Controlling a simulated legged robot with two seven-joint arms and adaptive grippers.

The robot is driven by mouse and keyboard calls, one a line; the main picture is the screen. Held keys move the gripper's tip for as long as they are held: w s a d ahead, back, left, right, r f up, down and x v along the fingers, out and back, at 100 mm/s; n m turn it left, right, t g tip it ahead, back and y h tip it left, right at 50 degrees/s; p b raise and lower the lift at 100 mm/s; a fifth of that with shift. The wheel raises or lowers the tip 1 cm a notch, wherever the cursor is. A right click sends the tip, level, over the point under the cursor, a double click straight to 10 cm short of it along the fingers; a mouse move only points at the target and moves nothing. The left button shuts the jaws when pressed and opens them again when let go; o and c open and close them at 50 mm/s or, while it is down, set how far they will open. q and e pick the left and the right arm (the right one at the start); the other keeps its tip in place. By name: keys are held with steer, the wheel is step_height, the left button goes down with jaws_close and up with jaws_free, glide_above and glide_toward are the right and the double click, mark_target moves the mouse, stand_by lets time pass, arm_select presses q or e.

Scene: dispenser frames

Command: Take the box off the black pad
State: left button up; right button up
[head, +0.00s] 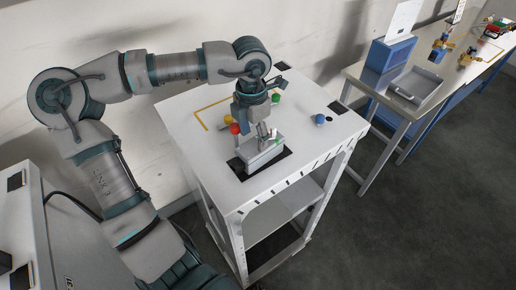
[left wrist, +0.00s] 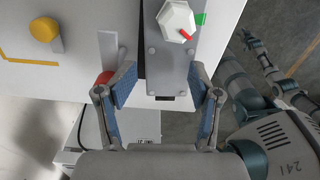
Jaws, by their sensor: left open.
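The grey box (head: 262,156) stands on the black pad (head: 240,167) near the front of the white table. Its top carries a white hexagonal knob with a red pointer, seen in the left wrist view on the box (left wrist: 165,72). My left gripper (head: 264,130) points down just above the box. In the left wrist view its two open fingers (left wrist: 163,72) stand on either side of the box's near end. Whether they touch its sides cannot be told. My right gripper does not show in the head view.
The white table (head: 195,107) also holds a red knob (head: 235,128), a yellow one (head: 228,120), a green one (head: 276,97) and a blue one (head: 319,118). The table's right side is mostly clear. Another bench (head: 357,75) with a grey tray (head: 416,86) stands at right.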

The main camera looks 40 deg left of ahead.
mark_target(257, 151)
arm_select(q)
steer(key=shift+s+f, duration=0.1)
steer(key=shift+f, duration=0.3)
steer(key=f, duration=0.1)
steer(key=d+f, duration=0.1)
steer(key=f, duration=0.1)
steer(key=shift+s+d+f, duration=0.15)
steer(key=shift+d+f, duration=0.05)
steer(key=shift+d, duration=0.15)
steer(key=shift+d+f, duration=0.1)
steer(key=shift+f, duration=0.4)
steer(key=shift+w+a, duration=0.2)
steer(key=shift+a, duration=0.15)
steer(key=c, duration=0.6)
steer(key=shift+c, duration=0.2)
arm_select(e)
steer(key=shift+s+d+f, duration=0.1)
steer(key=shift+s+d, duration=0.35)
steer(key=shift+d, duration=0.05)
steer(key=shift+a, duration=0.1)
